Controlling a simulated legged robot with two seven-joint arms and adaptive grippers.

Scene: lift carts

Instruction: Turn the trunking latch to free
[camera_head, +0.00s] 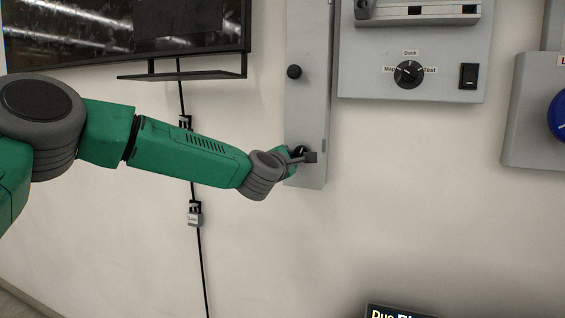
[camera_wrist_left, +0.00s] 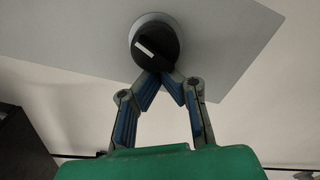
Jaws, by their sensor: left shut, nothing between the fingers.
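The trunking is a tall grey panel (camera_head: 309,115) on the wall, and its lower end also shows in the left wrist view (camera_wrist_left: 215,40). Near its lower end is a round black latch knob (camera_wrist_left: 155,45) with a white mark that lies tilted, on a pale round base. In the head view my left gripper (camera_head: 302,155) is at this knob and largely hides it. In the left wrist view the two fingertips (camera_wrist_left: 162,78) meet at the knob's lower edge. The fingers are shut with nothing between them, and I cannot tell if they touch the knob. My right gripper is not in view.
A black knob (camera_head: 294,72) sits higher on the trunking. To the right are a grey panel with a rotary switch (camera_head: 408,74) and a rocker switch (camera_head: 468,76), and a box with a blue button (camera_head: 560,115). A dark screen (camera_head: 120,30) hangs at upper left.

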